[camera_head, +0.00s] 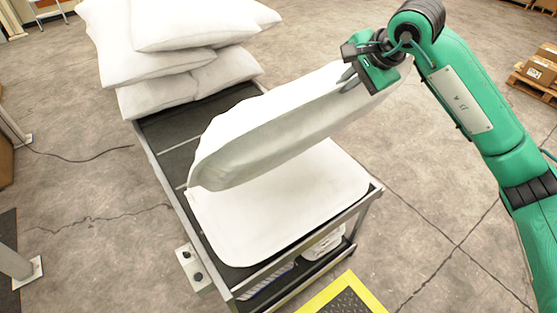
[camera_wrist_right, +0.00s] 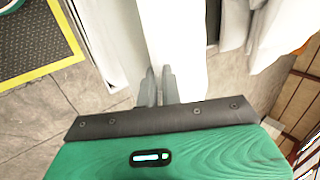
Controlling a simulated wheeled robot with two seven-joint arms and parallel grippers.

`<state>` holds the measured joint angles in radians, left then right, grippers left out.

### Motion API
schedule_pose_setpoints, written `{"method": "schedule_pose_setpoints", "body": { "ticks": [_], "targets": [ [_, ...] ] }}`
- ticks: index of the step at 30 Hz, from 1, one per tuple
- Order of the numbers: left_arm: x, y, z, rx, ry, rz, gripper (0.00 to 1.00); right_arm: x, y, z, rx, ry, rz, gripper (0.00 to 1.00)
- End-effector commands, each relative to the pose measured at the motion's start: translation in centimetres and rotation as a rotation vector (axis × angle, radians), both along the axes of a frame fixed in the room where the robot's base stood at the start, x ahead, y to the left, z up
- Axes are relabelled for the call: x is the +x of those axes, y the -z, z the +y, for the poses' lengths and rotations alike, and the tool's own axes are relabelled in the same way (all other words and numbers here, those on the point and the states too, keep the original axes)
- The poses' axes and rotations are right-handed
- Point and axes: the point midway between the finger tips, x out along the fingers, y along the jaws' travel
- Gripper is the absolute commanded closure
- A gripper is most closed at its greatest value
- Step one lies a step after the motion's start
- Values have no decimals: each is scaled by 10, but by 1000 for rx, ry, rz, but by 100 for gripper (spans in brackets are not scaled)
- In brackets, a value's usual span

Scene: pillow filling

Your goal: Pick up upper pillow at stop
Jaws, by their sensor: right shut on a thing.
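The upper white pillow (camera_head: 285,120) hangs tilted above the cart, its right end raised and its left end lower. My right gripper (camera_head: 350,78) is shut on this pillow's raised edge near its right end. In the right wrist view the gripper's fingers (camera_wrist_right: 158,88) close together on the white pillow (camera_wrist_right: 178,45). A second white pillow (camera_head: 290,210) lies flat on the front of the cart's top, under the raised one. My left gripper is not in view.
The dark cart (camera_head: 165,130) bears a stack of several white pillows (camera_head: 185,60) at its back. A yellow-edged black mat (camera_head: 348,298) lies at the cart's front. A pallet with boxes (camera_head: 540,72) stands far right. Open concrete floor surrounds the cart.

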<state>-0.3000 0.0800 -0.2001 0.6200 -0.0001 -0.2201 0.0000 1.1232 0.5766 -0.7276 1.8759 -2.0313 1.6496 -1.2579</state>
Motion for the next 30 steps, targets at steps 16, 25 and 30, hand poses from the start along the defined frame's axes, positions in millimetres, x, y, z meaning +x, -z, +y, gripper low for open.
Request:
{"method": "schedule_pose_setpoints", "body": {
  "ticks": [16, 25, 30],
  "targets": [
    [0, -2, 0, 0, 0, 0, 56, 1, -55, 1, -130, 0, 161, 100],
    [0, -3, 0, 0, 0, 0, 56, 0, -81, 0, -204, 0, 260, 100],
    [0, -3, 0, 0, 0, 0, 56, 0, -81, 0, -207, 0, 264, 100]
  ]
}}
